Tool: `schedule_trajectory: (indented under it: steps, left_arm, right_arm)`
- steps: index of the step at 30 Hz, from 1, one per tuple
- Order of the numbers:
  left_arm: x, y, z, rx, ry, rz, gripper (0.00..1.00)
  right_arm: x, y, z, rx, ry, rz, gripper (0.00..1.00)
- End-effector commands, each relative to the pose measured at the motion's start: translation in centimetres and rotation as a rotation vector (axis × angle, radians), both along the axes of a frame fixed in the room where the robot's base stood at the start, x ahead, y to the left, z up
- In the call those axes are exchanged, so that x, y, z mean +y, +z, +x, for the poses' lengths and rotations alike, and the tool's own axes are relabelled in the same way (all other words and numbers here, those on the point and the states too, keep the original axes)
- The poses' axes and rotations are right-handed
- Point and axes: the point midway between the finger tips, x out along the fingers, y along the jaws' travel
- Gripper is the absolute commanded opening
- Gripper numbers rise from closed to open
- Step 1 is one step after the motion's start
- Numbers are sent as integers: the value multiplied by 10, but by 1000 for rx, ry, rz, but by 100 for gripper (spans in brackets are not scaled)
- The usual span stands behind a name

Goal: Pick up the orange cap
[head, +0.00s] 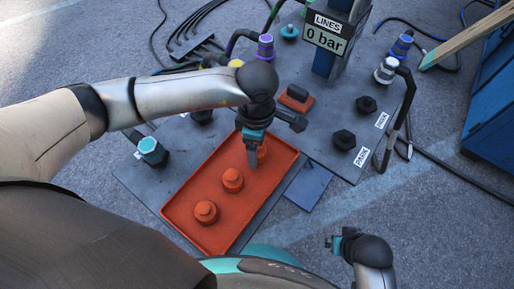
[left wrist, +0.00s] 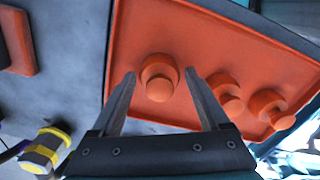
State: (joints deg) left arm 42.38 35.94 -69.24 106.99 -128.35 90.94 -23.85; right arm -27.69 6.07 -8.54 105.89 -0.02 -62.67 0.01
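Three orange caps stand in a shallow orange tray (head: 186,198): a near one (head: 206,212), a middle one (head: 232,180) and a far one (head: 262,153). My left gripper (head: 253,160) points down over the far cap and partly hides it. In the left wrist view the fingers are apart, with one orange cap (left wrist: 159,78) showing between and beyond the fingertips; I cannot tell whether they touch it. The other two caps are to the right there. My right gripper (head: 331,242) is at the lower right, outside the tray; its finger opening is too small to tell.
The tray lies on a grey panel (head: 330,110). Behind it are an orange block (head: 296,97), dark knobs (head: 343,139), a purple connector (head: 265,46) and a post with a "0 bar" display (head: 326,40). A teal connector (head: 152,150) stands left. Cables and a blue cabinet (head: 490,110) are at right.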

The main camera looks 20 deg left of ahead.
Motion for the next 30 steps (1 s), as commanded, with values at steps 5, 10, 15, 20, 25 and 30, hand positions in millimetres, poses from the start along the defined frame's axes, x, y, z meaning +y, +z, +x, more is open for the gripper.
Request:
schedule_trajectory:
  steps: [5,10,15,20,25,30]
  left_arm:
    - [0,0,0,0,0,0,57]
    - [0,0,0,0,0,0,38]
    - [0,0,0,-1,0,0,19]
    - [0,0,0,-1,0,0,1]
    - [0,0,0,-1,0,0,0]
    - [0,3,0,-1,0,0,0]
  right_arm:
    - [0,0,0,0,0,0,92]
    - [0,0,0,0,0,0,92]
    - [0,0,0,0,0,1,92]
    - [0,0,0,0,0,1,92]
    - [0,0,0,0,0,1,92]
    - [0,0,0,0,0,1,92]
